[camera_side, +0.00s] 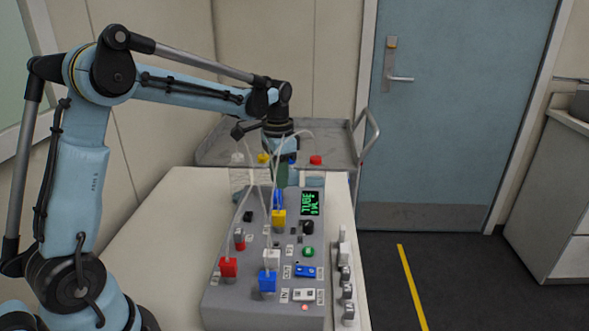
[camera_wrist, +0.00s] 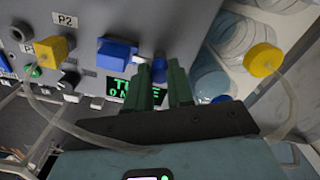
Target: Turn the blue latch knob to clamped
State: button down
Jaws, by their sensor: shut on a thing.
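The blue latch knob (camera_wrist: 158,69) shows between the green fingertips of my gripper (camera_wrist: 163,70) in the wrist view. My gripper is shut on it. A larger blue block (camera_wrist: 117,54) lies just left of the knob in that view. In the side view, my gripper (camera_side: 282,177) points down at the far end of the grey panel (camera_side: 225,295), and a blue part (camera_side: 278,198) shows just below it. The fingers hide part of the knob, and I cannot read its turn angle.
A green-lettered display (camera_side: 309,203) is right of the gripper. Yellow (camera_side: 279,218), red (camera_side: 228,267) and blue (camera_side: 268,282) plugs with clear tubes stand on the panel. Capped vessels, one with a yellow cap (camera_wrist: 263,60), stand close behind. Tubes hang around the gripper.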

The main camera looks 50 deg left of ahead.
dwell(0.4)
jog(key=c, duration=1)
grip_release()
jog(key=shift+r, duration=0.15)
notch_tip(320, 180, up, 12)
jog(key=shift+f, duration=0.1)
jog(key=shift+d, duration=0.1)
jog(key=s+d+f+n+t, duration=0.1)
jog(key=s+d+f+t, duration=0.1)
jog(key=s+d+f, duration=0.1)
jog(key=s+d+f+n+t, duration=0.1)
jog(key=s+d+f+t, duration=0.1)
jog(key=s, duration=0.4)
jog(key=s+d+f+n+t, duration=0.1)
jog(key=s+d+f+t, duration=0.2)
jog(key=s+d+f, duration=0.1)
jog(key=shift+s+d+n, duration=0.3)
jog(key=shift+s+d, duration=0.45)
jog(key=shift+d, duration=0.15)
